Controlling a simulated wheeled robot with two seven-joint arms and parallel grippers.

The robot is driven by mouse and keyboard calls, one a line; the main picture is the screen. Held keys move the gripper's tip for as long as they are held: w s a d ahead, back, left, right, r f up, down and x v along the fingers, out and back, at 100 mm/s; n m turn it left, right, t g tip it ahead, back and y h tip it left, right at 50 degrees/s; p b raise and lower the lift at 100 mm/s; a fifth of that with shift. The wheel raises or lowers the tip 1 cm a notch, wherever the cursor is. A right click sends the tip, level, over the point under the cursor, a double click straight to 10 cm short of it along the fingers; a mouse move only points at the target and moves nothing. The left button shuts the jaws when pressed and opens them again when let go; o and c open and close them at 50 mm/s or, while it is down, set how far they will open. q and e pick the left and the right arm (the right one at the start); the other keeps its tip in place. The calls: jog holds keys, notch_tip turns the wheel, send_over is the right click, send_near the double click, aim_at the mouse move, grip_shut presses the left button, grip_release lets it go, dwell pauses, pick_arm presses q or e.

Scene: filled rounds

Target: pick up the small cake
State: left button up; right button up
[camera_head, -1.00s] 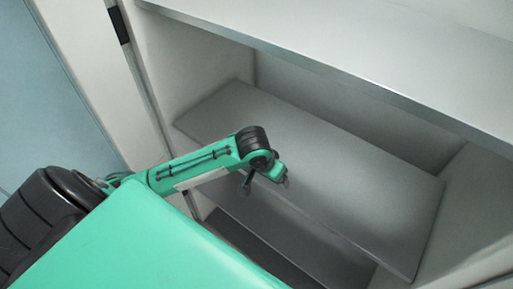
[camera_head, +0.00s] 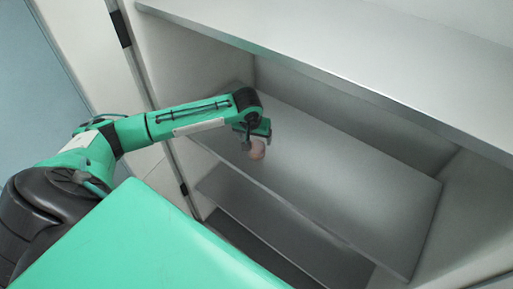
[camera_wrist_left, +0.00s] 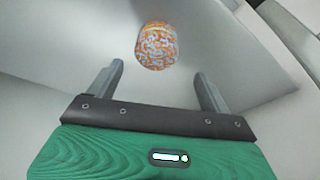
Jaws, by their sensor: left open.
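The small cake is a small round thing on the grey shelf board inside the cabinet. In the head view the cake (camera_head: 257,150) looks pale pink and sits just below my left gripper (camera_head: 255,136), partly covered by it. In the left wrist view the cake (camera_wrist_left: 157,45) shows an orange top with a whitish speckled pattern. There my left gripper (camera_wrist_left: 159,69) is open and empty, its two fingers spread to either side, with the cake just beyond the fingertips and between their lines. My right gripper is not in view.
The shelf board (camera_head: 350,185) is otherwise bare. A higher shelf (camera_head: 330,45) with a pale front edge runs above it. A lower shelf (camera_head: 270,225) lies beneath. The cabinet's side wall (camera_head: 175,60) stands close on the left.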

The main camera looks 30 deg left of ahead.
aim_at(256, 145)
pick_arm(q)
jog(key=shift+w+f, duration=0.2)
jog(key=shift+f, duration=0.45)
jog(key=shift+f+p, duration=0.3)
jog(key=shift+p, duration=0.05)
jog(key=f, duration=0.1)
jog(key=f+p, duration=0.1)
jog(key=f, duration=0.1)
jog(key=shift+w+d+f+p, duration=0.2)
jog(key=shift+w+d+p, duration=0.05)
jog(key=shift+w+p, duration=0.05)
jog(key=shift+w+a+f, duration=0.1)
jog(key=shift+w+f, duration=0.05)
jog(key=shift+f, duration=0.5)
jog(key=c, duration=0.8)
